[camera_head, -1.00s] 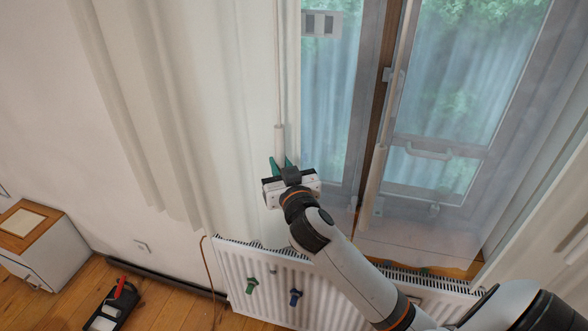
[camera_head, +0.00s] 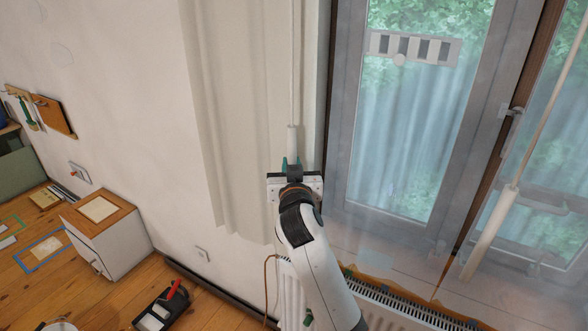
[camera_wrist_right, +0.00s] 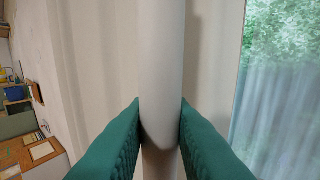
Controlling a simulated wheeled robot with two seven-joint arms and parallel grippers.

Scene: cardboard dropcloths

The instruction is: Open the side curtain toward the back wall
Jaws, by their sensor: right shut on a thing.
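The cream side curtain (camera_head: 222,110) hangs bunched in folds at the left of the window. A white pull rod (camera_head: 292,145) hangs on a thin cord in front of its right edge. My right gripper (camera_head: 292,164) is shut on this rod near its lower part. In the right wrist view the green fingers (camera_wrist_right: 160,140) press on both sides of the rod (camera_wrist_right: 162,60), with the curtain folds (camera_wrist_right: 110,50) behind. A second white rod (camera_head: 492,230) hangs free on the right. My left gripper does not show.
A white radiator (camera_head: 400,310) stands below the window (camera_head: 410,120). A small cabinet (camera_head: 110,235) stands at the left wall, with a black tray (camera_head: 163,308) on the wooden floor. A white panel with slots (camera_head: 412,48) is on the upper window.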

